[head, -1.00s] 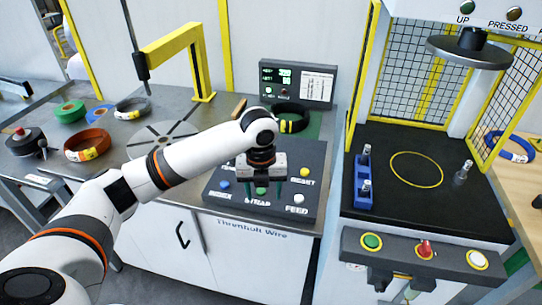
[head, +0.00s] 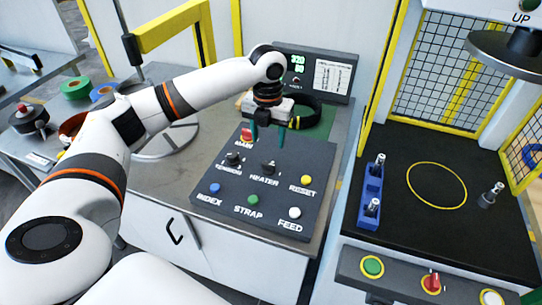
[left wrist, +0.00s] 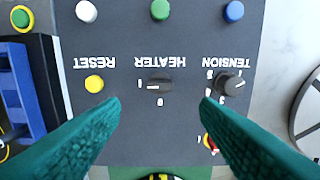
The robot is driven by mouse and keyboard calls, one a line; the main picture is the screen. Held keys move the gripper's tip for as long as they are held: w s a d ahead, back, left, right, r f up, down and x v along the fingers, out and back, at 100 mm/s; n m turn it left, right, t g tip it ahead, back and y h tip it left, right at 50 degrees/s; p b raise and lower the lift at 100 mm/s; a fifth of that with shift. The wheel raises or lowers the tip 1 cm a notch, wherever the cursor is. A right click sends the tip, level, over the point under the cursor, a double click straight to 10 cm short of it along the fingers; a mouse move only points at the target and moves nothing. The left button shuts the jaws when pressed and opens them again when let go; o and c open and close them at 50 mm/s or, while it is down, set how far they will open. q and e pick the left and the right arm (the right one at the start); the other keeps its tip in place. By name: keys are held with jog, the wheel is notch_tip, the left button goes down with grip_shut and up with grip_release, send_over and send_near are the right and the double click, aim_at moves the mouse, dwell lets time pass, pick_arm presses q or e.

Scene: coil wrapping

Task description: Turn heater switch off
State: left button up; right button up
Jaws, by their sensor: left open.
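The heater switch (head: 268,167) is a black rotary knob above the HEATER label on the dark control panel (head: 235,190). In the left wrist view the heater switch (left wrist: 159,86) appears upside down, with an I mark to its left and a 0 mark below it. Its handle seems to lie sideways, towards the I. My left gripper (head: 268,141) is open and empty above the back of the panel, just behind the switch. In the left wrist view its green fingers (left wrist: 160,115) are wide apart, below the switch on either side. My right gripper is not in view.
The tension knob (head: 233,158) and red-yellow main switch (head: 246,135) are left of the heater switch. The yellow reset button (head: 302,180) is right. Blue, green and white buttons line the front. A display box (head: 330,75) and dark coil (head: 303,110) stand behind.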

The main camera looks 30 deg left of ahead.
aim_at(268, 163)
pick_arm(q)
jog(key=f, duration=0.3)
jog(key=shift+s+f, duration=0.2)
jog(key=shift+f, duration=0.1)
jog(key=f+p, duration=0.1)
jog(key=f, duration=0.3)
jog(key=shift+w+f, duration=0.1)
jog(key=shift+w, duration=0.1)
jog(key=shift+f, duration=0.75)
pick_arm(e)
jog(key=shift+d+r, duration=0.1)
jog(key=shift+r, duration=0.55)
pick_arm(q)
jog(key=shift+c, duration=0.6)
jog(key=c, duration=0.9)
jog(key=shift+o, duration=0.2)
jog(key=shift+r, duration=0.1)
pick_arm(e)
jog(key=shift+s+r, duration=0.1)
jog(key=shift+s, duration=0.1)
